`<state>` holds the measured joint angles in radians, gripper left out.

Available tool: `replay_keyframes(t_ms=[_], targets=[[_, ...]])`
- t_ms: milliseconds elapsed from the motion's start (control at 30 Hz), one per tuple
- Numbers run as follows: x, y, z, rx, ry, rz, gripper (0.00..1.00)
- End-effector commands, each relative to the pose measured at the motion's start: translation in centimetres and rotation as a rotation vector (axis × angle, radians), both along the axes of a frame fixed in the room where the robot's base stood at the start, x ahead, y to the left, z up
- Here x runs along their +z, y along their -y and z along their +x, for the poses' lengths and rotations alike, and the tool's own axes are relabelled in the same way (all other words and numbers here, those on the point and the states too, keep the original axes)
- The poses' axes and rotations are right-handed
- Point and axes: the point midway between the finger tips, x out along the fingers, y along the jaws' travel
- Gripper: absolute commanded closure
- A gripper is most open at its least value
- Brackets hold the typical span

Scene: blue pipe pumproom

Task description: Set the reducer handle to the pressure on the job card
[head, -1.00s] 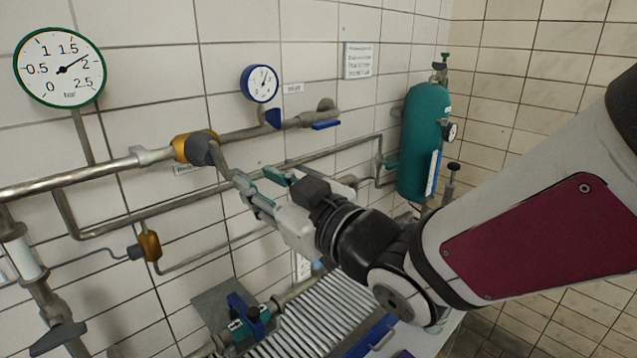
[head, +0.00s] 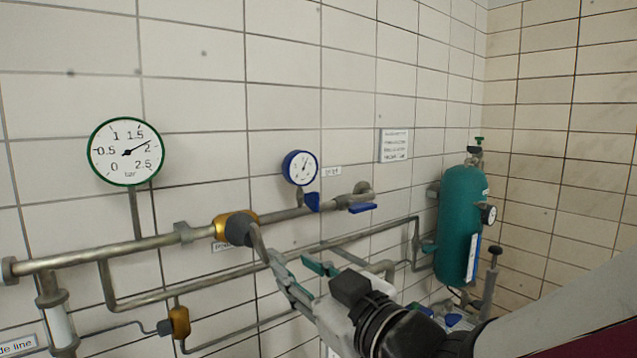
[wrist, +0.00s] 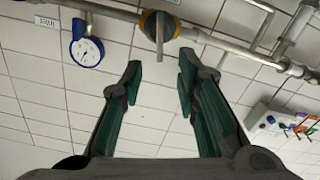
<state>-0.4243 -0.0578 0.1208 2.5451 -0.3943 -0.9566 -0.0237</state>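The reducer is a brass body (head: 222,226) on the main pipe with a grey hub. Its grey handle (head: 257,243) slants down and right in the head view, and also shows as a bar in the wrist view (wrist: 160,32). My gripper (head: 298,262) is open and empty just beyond the handle's end. In the wrist view its green-padded fingertips (wrist: 161,72) stand on either side of the handle's line; contact cannot be told. The green-rimmed bar gauge (head: 126,152) points between 1.5 and 2, nearer 2. A white printed sheet (head: 394,145) hangs at the back; its text is unreadable.
A small blue-rimmed gauge (head: 300,167) and a blue lever valve (head: 361,208) sit right of the reducer. A teal tank (head: 461,225) stands near the corner. A smaller brass fitting (head: 180,322) is below. Pipes run close along the tiled wall.

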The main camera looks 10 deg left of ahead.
Motion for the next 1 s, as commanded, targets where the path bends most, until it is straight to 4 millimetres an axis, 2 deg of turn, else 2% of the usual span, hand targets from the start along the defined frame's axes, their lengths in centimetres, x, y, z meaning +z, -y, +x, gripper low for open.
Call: replay_keyframes(t_ms=[800,1000], targets=[[0.00,-0.01,0.01,0.000,0.000,0.000,0.71],[-0.25,-0.41,0.80,0.003,0.013,-0.008,0.71]])
